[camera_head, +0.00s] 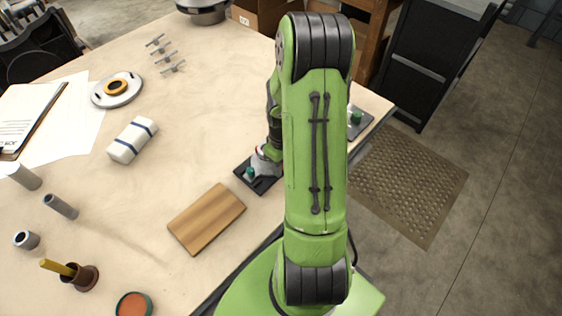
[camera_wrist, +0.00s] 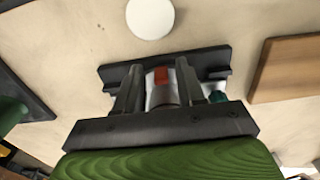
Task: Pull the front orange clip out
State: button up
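The split casing (camera_head: 266,154) is light grey and sits on a black base plate (camera_head: 262,184), partly hidden behind my arm in the head view. In the wrist view the casing is between my gripper's fingers, with a small orange clip (camera_wrist: 161,75) on it at the far side. The black base plate (camera_wrist: 215,58) extends past both fingers. My gripper (camera_wrist: 157,84) is open. Its two fingers stand apart on either side of the casing, and the orange clip shows clear of both. Whether the fingers touch the casing cannot be told.
A green knob (camera_head: 250,172) stands at the base plate's left end. A wooden board (camera_head: 207,218) lies close by, lower left. A white disc (camera_wrist: 150,18) lies beyond the casing in the wrist view. A white bundle with blue bands (camera_head: 133,139) is further left, with bare table between.

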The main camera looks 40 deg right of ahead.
jog(key=shift+w+r, duration=0.1)
jog(key=shift+r, duration=0.15)
notch_tip(320, 180, up, 15)
jog(key=p, duration=0.3)
jog(key=shift+r+p, duration=0.15)
jog(key=shift+p, duration=0.15)
